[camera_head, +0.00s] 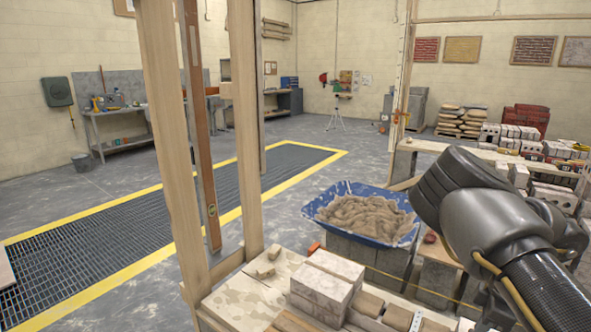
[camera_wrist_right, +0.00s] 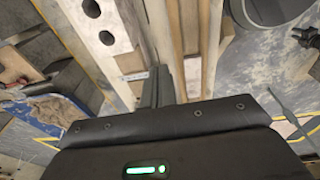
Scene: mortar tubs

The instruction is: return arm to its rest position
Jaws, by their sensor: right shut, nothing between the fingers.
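My right arm comes in at the right of the head view, its dark forearm bent in front of the block-laden bench. My right gripper shows in the right wrist view (camera_wrist_right: 160,88); its dark fingers are together with nothing between them. They point over wooden boards (camera_wrist_right: 188,40) and a pale block with round holes (camera_wrist_right: 104,38). The gripper's tips cannot be made out in the head view. My left gripper is not in view. A blue tub (camera_head: 318,213) heaped with sandy mortar (camera_head: 365,214) stands on grey blocks, left of my right arm.
Upright wooden posts (camera_head: 165,130) rise in front, with a spirit level (camera_head: 205,160) between them. Pale blocks (camera_head: 322,287) and wood pieces lie on the near bench. A yellow-edged floor grating (camera_head: 90,245) lies at left. Blocks are stacked on a bench (camera_head: 440,148) at right.

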